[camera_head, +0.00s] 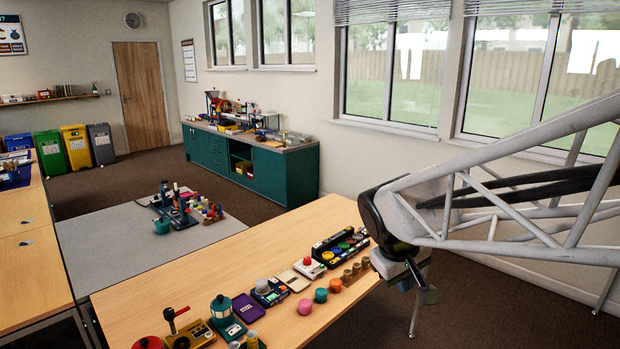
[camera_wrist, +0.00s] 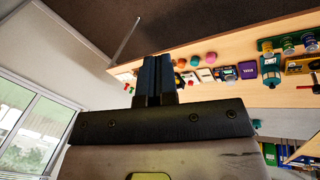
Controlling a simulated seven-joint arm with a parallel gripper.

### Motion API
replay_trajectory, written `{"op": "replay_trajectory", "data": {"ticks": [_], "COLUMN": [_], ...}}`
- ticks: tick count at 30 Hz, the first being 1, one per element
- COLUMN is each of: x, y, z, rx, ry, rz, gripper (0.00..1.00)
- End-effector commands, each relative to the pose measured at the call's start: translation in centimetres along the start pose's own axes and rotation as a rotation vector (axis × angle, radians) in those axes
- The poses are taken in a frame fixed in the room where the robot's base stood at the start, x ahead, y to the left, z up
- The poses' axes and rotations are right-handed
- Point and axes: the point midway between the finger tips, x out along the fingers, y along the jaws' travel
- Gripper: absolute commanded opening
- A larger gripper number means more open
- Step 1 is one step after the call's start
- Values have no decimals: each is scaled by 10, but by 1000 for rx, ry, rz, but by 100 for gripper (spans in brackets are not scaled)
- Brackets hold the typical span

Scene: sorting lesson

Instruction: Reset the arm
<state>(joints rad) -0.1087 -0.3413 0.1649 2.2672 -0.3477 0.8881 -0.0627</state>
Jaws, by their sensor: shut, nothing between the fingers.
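My gripper (camera_head: 428,294) hangs at the end of my white lattice arm, at the right end of the wooden table (camera_head: 200,255) in the head view. It is beside the table edge and touches nothing that I can see. In the wrist view my gripper (camera_wrist: 158,62) shows two dark fingers pressed together, with nothing between them. The table (camera_wrist: 218,48) appears beyond the fingers there, with its row of objects to the right.
On the table stand pink, teal and orange pieces (camera_head: 305,307), a tray of coloured discs (camera_head: 341,247), small brown cylinders (camera_head: 347,277) and a purple box (camera_head: 247,308). A grey table (camera_head: 95,250) and green cabinet (camera_head: 290,178) stand behind. The table's back half is clear.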

Motion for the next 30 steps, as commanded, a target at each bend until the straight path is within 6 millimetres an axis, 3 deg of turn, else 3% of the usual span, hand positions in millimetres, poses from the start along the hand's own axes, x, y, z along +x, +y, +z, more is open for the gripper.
{"op": "replay_trajectory", "data": {"ticks": [9, 18, 24, 30], "x": [-19, -27, -28, -28], "y": [-16, -40, -51, -54], "z": [80, 143, 166, 171], "rx": [185, 342, 401, 417], "ry": [23, 44, 55, 55], "rz": [-94, -184, -220, -231], "gripper": [0, 0, 0, 0]}}
